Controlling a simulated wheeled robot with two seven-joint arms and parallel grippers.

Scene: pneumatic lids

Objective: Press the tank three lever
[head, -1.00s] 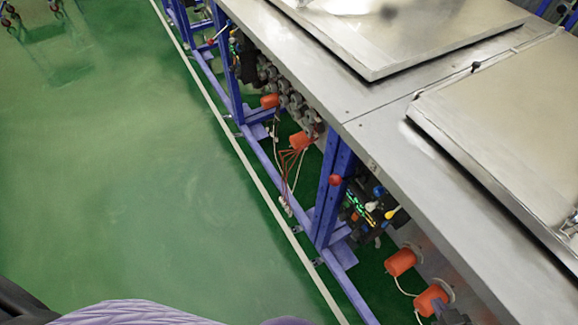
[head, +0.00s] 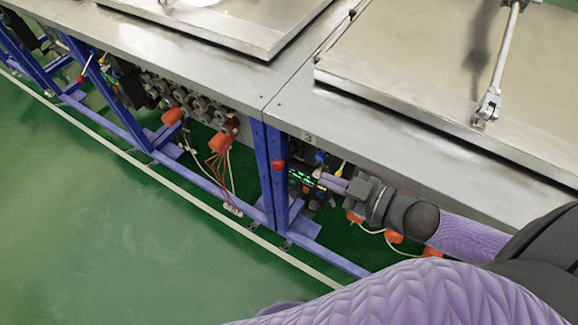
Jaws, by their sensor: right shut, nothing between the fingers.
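A lever with a red ball knob (head: 279,165) sticks out beside the blue post under the metal bench. A second red knob (head: 81,78) sits by a post farther left. A dark valve block with green lights (head: 302,180) and a blue cap (head: 320,158) sits right of the near post. My right gripper (head: 324,179) is shut and empty, right in front of this valve block and to the right of the near red knob, apart from it. It hides part of the block. My left gripper is out of view.
Metal tank lids (head: 420,75) lie on the bench top (head: 350,125), whose edge overhangs the valves. Blue frame posts (head: 264,175), orange actuators (head: 219,142) and loose cables are below. The green floor (head: 90,220) is clear.

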